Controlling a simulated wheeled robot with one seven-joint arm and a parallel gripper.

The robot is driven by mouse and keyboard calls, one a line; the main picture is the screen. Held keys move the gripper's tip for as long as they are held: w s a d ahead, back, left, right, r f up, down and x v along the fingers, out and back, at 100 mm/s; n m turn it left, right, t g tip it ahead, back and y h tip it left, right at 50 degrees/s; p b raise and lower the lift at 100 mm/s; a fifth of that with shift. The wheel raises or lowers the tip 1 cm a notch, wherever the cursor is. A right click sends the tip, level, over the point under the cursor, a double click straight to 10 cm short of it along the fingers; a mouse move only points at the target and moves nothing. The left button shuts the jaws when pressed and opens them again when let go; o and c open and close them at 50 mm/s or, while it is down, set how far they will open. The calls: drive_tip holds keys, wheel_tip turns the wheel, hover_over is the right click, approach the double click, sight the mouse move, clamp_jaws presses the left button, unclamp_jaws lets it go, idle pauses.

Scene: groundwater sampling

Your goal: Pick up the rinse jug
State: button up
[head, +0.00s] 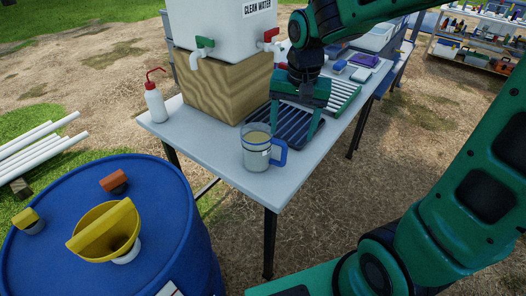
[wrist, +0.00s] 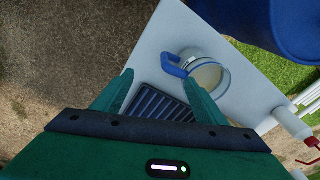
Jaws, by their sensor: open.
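The rinse jug (head: 256,148) is a clear jug with a blue handle and cloudy tan liquid inside. It stands upright near the front corner of the white table (head: 216,170), its handle toward the right in the head view. In the wrist view the jug (wrist: 207,72) is beyond the fingertips, with its blue handle at its left. My gripper (head: 293,128) is open and empty. It points down over the dark ribbed tray, behind and right of the jug, apart from it. Both fingers also show in the wrist view (wrist: 158,86).
A clean water tank (head: 220,35) with two taps stands on a wooden block (head: 228,88) behind the jug. A wash bottle (head: 155,104) is at the left table edge. The dark ribbed tray (head: 312,145) lies beside the jug. A blue drum (head: 165,225) with a yellow funnel stands front left.

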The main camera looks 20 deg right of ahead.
sight(264, 151)
drive_tip(key=shift+w+a+f+m+g, duration=0.3)
drive_tip(key=shift+w+a+m, duration=0.1)
drive_tip(key=shift+a+m, duration=0.2)
drive_tip(key=shift+w+a+f+m+g, duration=0.3)
drive_tip(key=shift+w+a+m, duration=0.1)
drive_tip(key=shift+a+m, duration=0.2)
drive_tip(key=shift+f, duration=0.2)
drive_tip(key=f, duration=1)
drive_tip(key=shift+w+a+f, duration=0.2)
drive_tip(key=shift+w+f, duration=0.05)
drive_tip(key=shift+f, duration=0.05)
drive_tip(key=shift+r, duration=0.1)
drive_tip(key=c, duration=1.6)
